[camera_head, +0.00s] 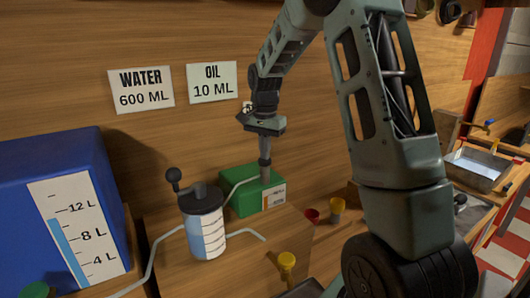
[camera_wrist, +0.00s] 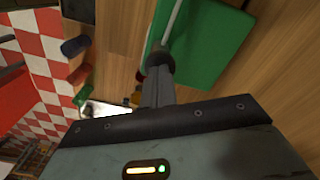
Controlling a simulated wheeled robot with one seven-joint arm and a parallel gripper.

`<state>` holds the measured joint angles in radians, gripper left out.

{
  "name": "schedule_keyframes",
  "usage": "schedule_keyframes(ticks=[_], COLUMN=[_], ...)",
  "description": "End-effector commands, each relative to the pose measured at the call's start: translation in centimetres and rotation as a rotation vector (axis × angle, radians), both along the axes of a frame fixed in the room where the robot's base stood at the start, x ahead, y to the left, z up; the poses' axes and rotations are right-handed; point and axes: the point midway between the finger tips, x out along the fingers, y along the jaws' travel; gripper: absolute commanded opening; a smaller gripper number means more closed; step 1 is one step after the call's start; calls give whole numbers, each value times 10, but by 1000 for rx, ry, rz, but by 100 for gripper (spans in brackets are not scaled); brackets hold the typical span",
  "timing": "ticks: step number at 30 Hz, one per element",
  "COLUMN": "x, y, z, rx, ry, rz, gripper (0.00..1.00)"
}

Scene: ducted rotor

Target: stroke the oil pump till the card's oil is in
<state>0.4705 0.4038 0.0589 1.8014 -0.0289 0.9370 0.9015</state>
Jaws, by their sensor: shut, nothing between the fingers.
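The green box (camera_head: 240,203) with a pale label, which I take for the oil pump, stands on the wooden bench. My gripper (camera_head: 265,160) points down over its top with the fingers together. In the wrist view, my gripper (camera_wrist: 159,82) ends at a dark round knob (camera_wrist: 161,62) over the green top (camera_wrist: 215,45). Fingertips and knob overlap, so I cannot tell whether they touch. The oil card (camera_head: 212,82) on the wall reads 10 ML. A clear graduated cylinder (camera_head: 207,236) with a dark lid stands left of the box, holding bluish liquid.
The water card (camera_head: 141,91) reads 600 ML. A blue tank (camera_head: 40,165) with a litre scale stands at left. A black-balled lever (camera_head: 173,176) rises by the cylinder lid. Pale pipes run nearby.

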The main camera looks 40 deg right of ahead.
Motion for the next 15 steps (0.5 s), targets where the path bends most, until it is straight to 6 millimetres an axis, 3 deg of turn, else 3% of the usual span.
schedule_keyframes(ticks=[15], x=[0], y=[0], z=[39], rx=[1], ry=[0], rz=[-1], gripper=[0])
